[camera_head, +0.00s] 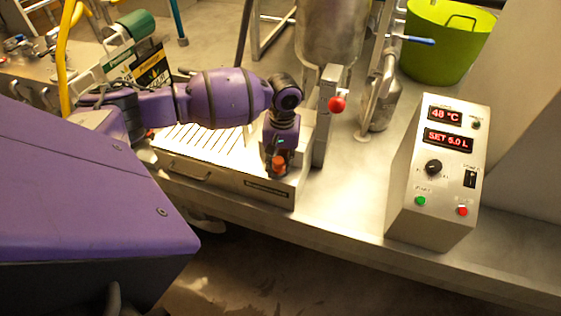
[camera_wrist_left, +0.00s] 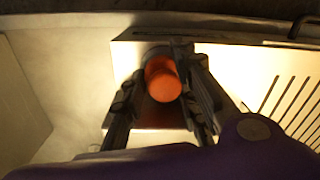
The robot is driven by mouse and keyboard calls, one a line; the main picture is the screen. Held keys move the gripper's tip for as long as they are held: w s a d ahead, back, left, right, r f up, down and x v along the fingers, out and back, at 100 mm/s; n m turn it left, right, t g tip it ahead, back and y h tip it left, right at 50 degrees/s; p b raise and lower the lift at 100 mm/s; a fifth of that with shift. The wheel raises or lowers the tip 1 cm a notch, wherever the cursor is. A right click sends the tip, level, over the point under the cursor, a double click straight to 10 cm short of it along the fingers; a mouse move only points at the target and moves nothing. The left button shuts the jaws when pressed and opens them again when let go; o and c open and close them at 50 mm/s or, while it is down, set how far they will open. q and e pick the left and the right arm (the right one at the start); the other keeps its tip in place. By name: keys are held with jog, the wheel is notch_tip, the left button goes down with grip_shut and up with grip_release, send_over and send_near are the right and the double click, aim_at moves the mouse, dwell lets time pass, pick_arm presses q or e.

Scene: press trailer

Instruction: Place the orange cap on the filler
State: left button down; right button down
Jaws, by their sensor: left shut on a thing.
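The orange cap (camera_head: 279,163) is between the fingers of my left gripper (camera_head: 277,171), at the front right corner of the steel drip tray. In the left wrist view the orange cap (camera_wrist_left: 164,82) shows as a short cylinder between both dark fingers of the left gripper (camera_wrist_left: 161,76), which is shut on it. A steel unit with a slotted tray (camera_head: 190,171) lies below and left of the gripper; I take it as part of the filler. I cannot tell whether the cap touches anything below. My right gripper is not in view.
A steel post with a red knob (camera_head: 337,104) stands just right of my left gripper, with a steel tank (camera_head: 332,32) behind. A control box (camera_head: 440,170) reads 48 °C and SET 5.0 L. A green bucket (camera_head: 442,45) is at back right. Bare bench lies between post and box.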

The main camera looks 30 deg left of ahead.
aim_at(281, 160)
pick_arm(q)
jog(key=shift+r, duration=0.1)
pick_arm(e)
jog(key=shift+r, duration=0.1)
pick_arm(q)
jog(key=c, duration=1.6)
grip_release()
jog(key=shift+o, duration=1.2)
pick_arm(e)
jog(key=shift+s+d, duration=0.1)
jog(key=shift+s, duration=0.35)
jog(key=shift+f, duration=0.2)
pick_arm(q)
notch_tip(281, 160, up, 12)
jog(key=shift+d+p, duration=0.2)
jog(key=shift+p, duration=0.2)
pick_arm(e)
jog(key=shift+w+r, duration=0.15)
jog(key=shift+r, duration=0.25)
